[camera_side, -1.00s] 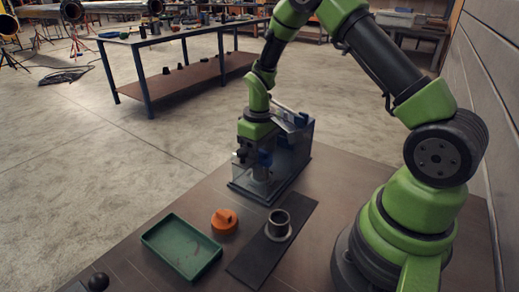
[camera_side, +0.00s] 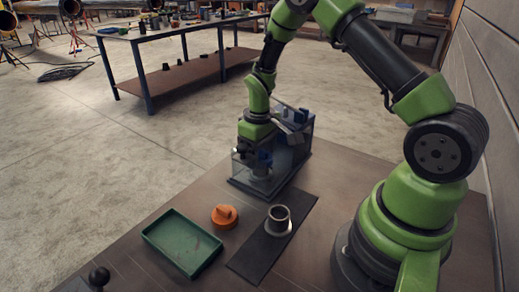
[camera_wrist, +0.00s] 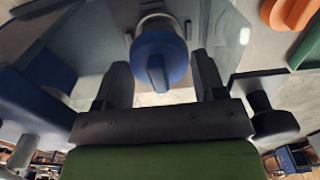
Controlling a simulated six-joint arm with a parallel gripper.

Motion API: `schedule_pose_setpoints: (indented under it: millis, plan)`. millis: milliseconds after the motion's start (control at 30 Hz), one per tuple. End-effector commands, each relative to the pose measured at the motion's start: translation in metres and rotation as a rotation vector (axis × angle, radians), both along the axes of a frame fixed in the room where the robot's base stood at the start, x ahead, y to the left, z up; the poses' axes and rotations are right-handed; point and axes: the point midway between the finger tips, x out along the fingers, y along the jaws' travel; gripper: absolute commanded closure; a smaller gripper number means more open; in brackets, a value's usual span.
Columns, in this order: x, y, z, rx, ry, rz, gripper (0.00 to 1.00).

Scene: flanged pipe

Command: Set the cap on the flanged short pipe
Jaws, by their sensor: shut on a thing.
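The flanged short pipe (camera_side: 278,219) stands upright and open at the top on a dark mat. A blue cap (camera_wrist: 158,60) with a raised grip bar shows between my fingers in the wrist view. It also shows in the side view (camera_side: 264,157), inside a clear-walled station, above a pale upright piece. My gripper (camera_wrist: 162,80) reaches into the station from above and is shut on the blue cap. The contact between fingers and cap is hard to see. An orange cap (camera_side: 224,216) with a similar bar lies on the table, left of the pipe; it also shows in the wrist view (camera_wrist: 292,11).
The clear-walled station (camera_side: 294,150) stands close around my gripper. A green tray (camera_side: 153,239) lies left of the orange cap. The dark mat (camera_side: 257,258) lies under the pipe. A black ball knob (camera_side: 99,277) is at the front left. The table is bare between station and orange cap.

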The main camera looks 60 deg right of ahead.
Motion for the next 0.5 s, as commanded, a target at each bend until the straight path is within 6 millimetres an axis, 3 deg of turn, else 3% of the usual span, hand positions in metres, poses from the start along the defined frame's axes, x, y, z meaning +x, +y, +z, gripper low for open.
schedule_pose_setpoints:
  millis: [367,400,500]
  plan:
    - [0.0001,0.0000,-0.0011,0.000,0.000,0.000,0.58]
    - [0.0001,0.0000,-0.0011,0.000,0.000,0.000,0.30]
    - [0.0000,0.0001,-0.0011,0.000,0.000,0.000,0.07]
